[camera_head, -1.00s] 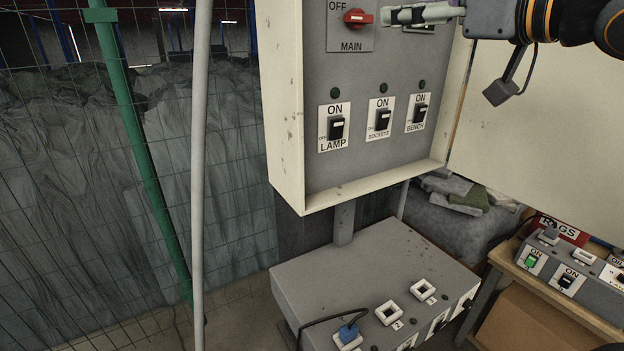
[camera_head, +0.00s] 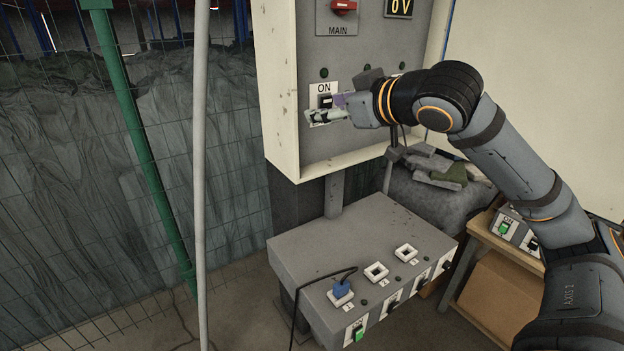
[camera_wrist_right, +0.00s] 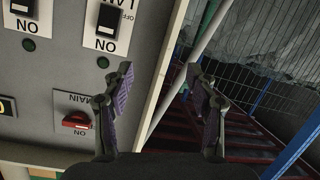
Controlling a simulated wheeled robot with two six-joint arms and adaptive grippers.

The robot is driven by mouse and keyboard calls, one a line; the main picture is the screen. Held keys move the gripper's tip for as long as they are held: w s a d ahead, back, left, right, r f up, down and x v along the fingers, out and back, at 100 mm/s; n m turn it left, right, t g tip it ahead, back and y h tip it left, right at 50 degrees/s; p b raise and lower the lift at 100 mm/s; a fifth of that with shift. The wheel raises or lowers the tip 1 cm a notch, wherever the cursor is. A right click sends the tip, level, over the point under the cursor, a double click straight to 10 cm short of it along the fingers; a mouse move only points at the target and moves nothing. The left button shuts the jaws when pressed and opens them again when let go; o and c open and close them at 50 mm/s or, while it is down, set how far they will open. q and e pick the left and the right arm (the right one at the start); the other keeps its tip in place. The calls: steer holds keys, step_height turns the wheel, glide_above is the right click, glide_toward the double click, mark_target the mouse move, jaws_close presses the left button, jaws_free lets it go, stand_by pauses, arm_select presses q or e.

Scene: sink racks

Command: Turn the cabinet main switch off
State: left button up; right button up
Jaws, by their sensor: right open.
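The cabinet (camera_head: 277,130) stands open with its grey panel facing me. The red main switch (camera_head: 344,6) is at the top edge of the head view, above the word MAIN; it also shows upside down in the right wrist view (camera_wrist_right: 76,121). Its upper plate is cut off in the head view. My right gripper (camera_head: 312,118) is in front of the LAMP switch (camera_head: 325,100), below the main switch, and covers part of its label. In the right wrist view its fingers (camera_wrist_right: 160,88) are spread and empty, over the cabinet's side edge. My left gripper is not in view.
A display (camera_head: 399,6) reads 0 V beside the main switch. A grey socket box (camera_head: 330,245) with a blue plug (camera_head: 341,289) stands below the cabinet. A pale post (camera_head: 200,180) and wire fence are at left. A wooden bench (camera_head: 490,240) is at right.

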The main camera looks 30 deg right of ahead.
step_height(320, 180, down, 16)
steer(key=w+a+g, duration=0.2)
steer(key=shift+w+a, duration=0.25)
steer(key=shift+a, duration=0.05)
